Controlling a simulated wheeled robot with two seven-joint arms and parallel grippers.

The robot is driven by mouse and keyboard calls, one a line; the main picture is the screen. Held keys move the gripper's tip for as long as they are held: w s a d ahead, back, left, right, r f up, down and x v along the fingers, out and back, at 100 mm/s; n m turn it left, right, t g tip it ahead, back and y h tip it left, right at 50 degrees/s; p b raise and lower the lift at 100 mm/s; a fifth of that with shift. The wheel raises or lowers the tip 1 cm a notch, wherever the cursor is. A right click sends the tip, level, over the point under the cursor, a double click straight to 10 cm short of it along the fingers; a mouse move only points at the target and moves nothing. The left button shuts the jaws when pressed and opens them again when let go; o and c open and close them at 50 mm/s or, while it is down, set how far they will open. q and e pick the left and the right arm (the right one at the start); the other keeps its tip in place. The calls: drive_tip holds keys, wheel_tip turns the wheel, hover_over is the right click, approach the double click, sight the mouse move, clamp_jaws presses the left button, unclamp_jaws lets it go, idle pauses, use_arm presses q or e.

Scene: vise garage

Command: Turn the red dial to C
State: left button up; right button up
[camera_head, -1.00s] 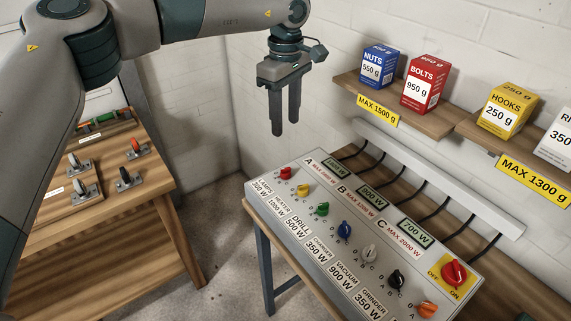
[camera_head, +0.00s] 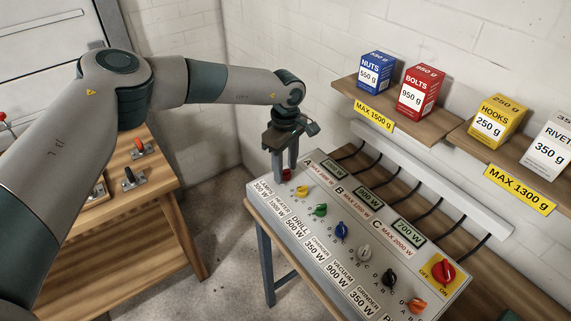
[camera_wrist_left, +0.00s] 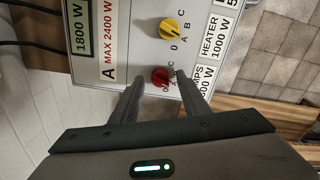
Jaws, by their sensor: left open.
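The red dial (camera_head: 287,175) is the first knob at the far left end of the grey control panel (camera_head: 372,290). My left gripper (camera_head: 285,176) points down over it, with its fingers on either side. In the left wrist view the red dial (camera_wrist_left: 160,76) shows between the open fingertips (camera_wrist_left: 155,80), with a gap at each side. Letters 0, A and C show around it; the fingers partly cover its markings. My right gripper is not in view.
A yellow dial (camera_head: 302,191) is close beside the red one, then a green dial (camera_head: 320,210) and several others. A red ON/OFF switch (camera_head: 443,272) is at the panel's right. Above hangs a shelf with boxes, such as the red bolts box (camera_head: 420,92).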

use_arm(q)
drive_tip(key=shift+f, duration=0.25)
clamp_jaws()
